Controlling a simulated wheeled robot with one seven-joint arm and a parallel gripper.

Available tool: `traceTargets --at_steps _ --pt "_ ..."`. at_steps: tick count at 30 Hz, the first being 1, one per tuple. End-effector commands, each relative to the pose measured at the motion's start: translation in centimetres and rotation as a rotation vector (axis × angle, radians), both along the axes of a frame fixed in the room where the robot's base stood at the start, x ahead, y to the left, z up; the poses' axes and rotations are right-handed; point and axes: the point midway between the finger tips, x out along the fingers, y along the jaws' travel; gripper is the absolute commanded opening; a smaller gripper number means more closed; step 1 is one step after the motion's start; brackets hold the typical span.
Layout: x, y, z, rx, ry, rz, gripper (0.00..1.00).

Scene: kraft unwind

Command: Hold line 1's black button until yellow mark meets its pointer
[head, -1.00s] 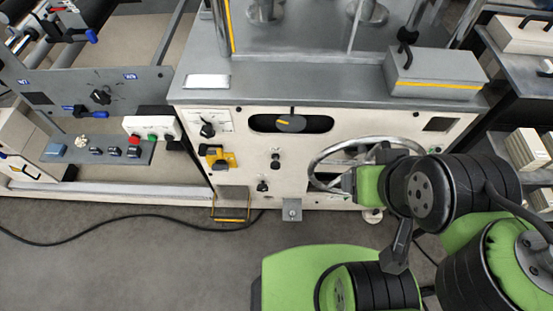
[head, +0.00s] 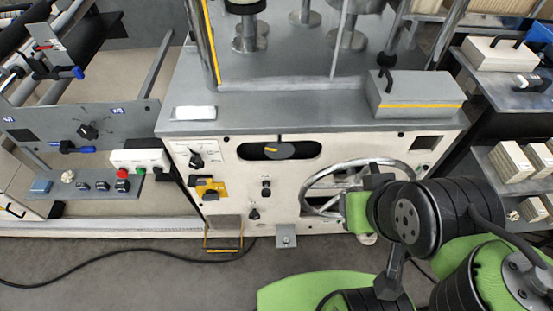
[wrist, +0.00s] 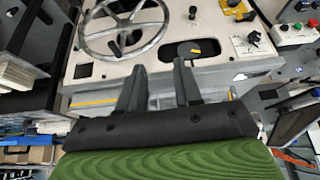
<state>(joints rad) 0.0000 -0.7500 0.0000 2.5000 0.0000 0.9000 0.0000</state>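My gripper (wrist: 160,72) is open and empty in the wrist view, its two dark fingers apart in front of the cream machine. In the head view its fingers cannot be made out. A dark round disc (head: 288,151) with a yellow mark (head: 271,150) sits in a slot of the machine front; the disc also shows in the wrist view (wrist: 188,50). Small black buttons (head: 102,186) stand on the left console, near a red button (head: 121,173) and a green button (head: 140,170). Black knobs (head: 266,188) sit below the slot. Which button belongs to line 1 is not readable.
A metal handwheel (head: 325,185) is on the machine front at right, partly behind my arm. A grey box (head: 415,95) with a yellow stripe stands on top. A black cable (head: 100,272) crosses the floor.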

Motion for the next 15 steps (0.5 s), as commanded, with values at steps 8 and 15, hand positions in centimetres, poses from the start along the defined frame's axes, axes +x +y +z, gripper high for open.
traceTargets --at_steps 8,15 --pt "0.0 0.0 0.0 0.0 0.0 0.0 0.0" --pt "0.0 0.0 0.0 0.0 0.0 0.0 0.0"
